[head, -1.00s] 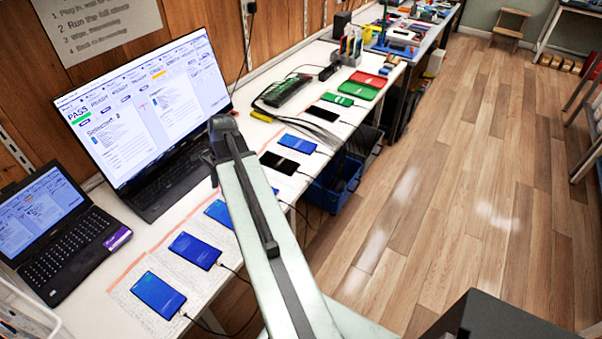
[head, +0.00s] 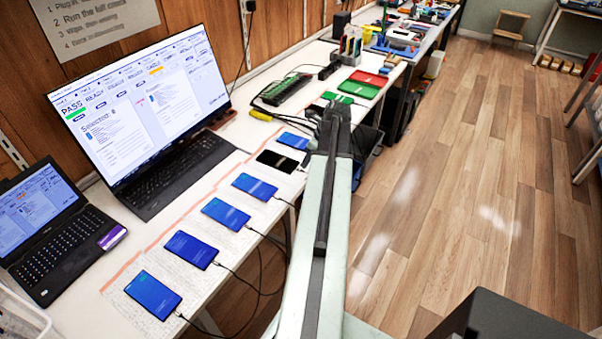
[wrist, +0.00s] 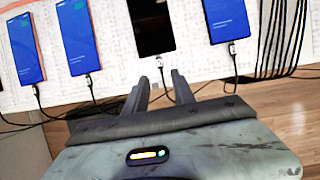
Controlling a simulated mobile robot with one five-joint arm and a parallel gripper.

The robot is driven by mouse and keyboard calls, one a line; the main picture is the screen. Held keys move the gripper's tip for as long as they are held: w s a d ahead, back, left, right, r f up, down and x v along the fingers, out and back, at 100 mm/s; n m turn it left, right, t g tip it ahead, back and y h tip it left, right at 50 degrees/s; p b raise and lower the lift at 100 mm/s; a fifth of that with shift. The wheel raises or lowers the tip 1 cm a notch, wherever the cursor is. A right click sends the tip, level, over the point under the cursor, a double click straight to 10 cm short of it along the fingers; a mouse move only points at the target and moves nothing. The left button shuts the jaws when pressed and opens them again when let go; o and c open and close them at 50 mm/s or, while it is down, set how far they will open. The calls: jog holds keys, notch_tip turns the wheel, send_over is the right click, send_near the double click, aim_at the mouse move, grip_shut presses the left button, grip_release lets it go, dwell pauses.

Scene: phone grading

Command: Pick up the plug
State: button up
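Several phones lie in a row along the white bench, each with a cable plug at its near end. In the wrist view a black-screened phone (wrist: 151,25) lies straight ahead, with its plug (wrist: 160,62) at its lower end. My gripper (wrist: 161,78) is open and empty, its fingers pointing at that plug. The plug is just beyond the fingertips, and its cable runs down between the fingers. Blue-screened phones with plugs (wrist: 88,78) and (wrist: 232,47) lie on either side. The black phone (head: 278,161) also shows in the head view, left of my arm; my fingertips are not clear there.
A large laptop (head: 165,180) and a smaller laptop (head: 55,255) stand at the left. A green board (head: 290,88) and red and green trays (head: 357,90) lie further along. Dark cables (wrist: 280,40) bunch at the right. The wooden floor (head: 450,180) is clear.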

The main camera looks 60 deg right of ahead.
aim_at(302, 170)
jog(key=b+x, duration=0.4)
jog(key=x, duration=0.1)
jog(key=shift+s+d+f+b, duration=0.1)
jog(key=shift+s+f+b, duration=0.1)
jog(key=shift+b, duration=0.15)
jog(key=shift+r, duration=0.15)
jog(key=shift+c, duration=0.3)
grip_shut()
jog(key=shift+r, duration=0.1)
